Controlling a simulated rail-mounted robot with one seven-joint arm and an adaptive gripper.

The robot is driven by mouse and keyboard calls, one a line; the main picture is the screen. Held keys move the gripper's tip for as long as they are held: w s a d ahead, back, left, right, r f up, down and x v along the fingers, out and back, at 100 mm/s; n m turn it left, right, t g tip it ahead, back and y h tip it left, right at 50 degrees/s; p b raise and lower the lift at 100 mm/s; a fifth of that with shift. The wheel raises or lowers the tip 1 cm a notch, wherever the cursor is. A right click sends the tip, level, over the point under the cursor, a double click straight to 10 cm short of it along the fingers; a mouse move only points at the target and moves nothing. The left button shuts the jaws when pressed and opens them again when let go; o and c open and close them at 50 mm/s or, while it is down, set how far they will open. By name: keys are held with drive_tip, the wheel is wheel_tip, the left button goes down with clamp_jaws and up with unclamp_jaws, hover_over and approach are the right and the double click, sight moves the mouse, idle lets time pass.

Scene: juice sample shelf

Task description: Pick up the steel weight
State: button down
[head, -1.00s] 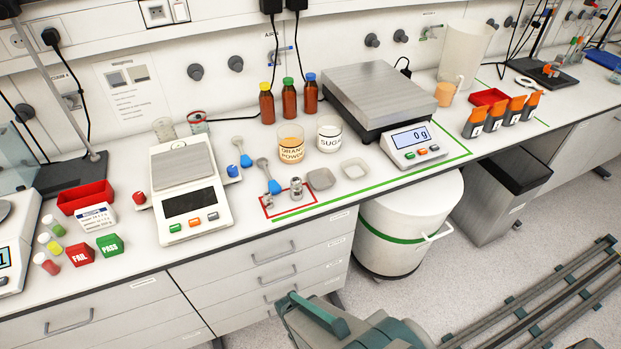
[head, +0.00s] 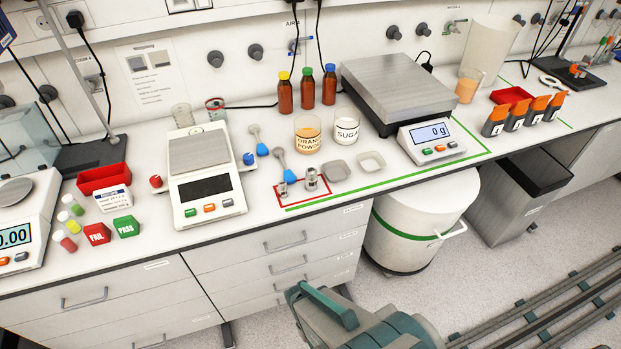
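Two small steel weights stand upright on the bench inside a red-outlined rectangle (head: 277,196). The larger steel weight (head: 311,180) is at the right, and the smaller steel weight (head: 283,190) is at the left, close to the outline's edge. Nothing is touching either from above. A grey and teal part of my own body shows at the bottom centre, below the bench front. My gripper's fingers cannot be seen, so its opening is not shown.
A spoon with a blue handle (head: 279,156) lies just behind the weights. A grey weighing dish (head: 336,170) is right of them. A balance (head: 205,180) stands to the left and a large scale (head: 400,90) to the right. Jars of orange powder (head: 307,137) and sugar (head: 346,130) stand behind.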

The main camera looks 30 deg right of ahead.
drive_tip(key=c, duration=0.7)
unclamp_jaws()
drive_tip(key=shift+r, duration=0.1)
